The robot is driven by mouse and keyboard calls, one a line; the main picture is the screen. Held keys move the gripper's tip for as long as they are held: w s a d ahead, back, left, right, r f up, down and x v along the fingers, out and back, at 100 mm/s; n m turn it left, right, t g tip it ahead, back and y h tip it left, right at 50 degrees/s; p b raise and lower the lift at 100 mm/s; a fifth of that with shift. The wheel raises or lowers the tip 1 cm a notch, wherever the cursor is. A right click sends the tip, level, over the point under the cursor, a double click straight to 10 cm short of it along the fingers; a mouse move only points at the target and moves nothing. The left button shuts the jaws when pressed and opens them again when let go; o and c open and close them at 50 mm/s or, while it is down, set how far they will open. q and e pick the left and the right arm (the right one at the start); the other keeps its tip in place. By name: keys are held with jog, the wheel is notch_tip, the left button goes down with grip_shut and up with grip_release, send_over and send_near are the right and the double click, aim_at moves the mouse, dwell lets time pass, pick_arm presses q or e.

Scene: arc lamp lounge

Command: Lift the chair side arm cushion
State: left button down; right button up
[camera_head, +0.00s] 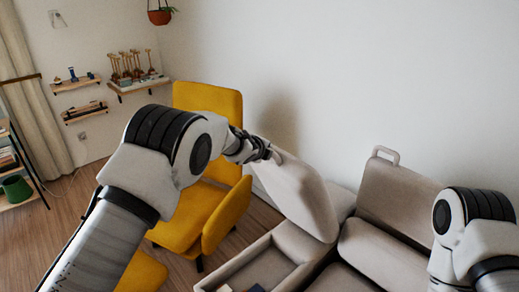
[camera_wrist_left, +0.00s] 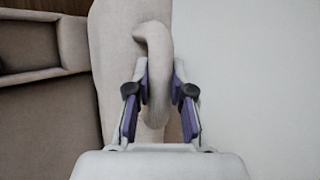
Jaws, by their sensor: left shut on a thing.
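A beige cushion (camera_head: 302,196) is tilted up over the end of the sofa nearest the yellow chair. It also fills the middle of the left wrist view (camera_wrist_left: 112,65). My left gripper (camera_head: 268,152) is at its top edge. In the left wrist view my left gripper (camera_wrist_left: 160,100) is shut on the cushion's rounded handle loop (camera_wrist_left: 157,60), with a purple pad on each side. Below the cushion, an open compartment (camera_head: 262,270) shows in the sofa. My right arm is at the right edge; its gripper is out of view.
A yellow chair (camera_head: 207,212) stands behind my left arm. A beige back cushion with a handle (camera_head: 398,195) leans by the wall, and a seat cushion (camera_head: 380,255) lies before it. Shelves (camera_head: 137,84) hang on the far wall.

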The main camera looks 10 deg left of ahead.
pick_arm(q)
jog(key=shift+w+d+r, duration=0.1)
jog(key=shift+w, duration=0.05)
jog(key=c, duration=1)
grip_release()
jog(key=v, duration=1.2)
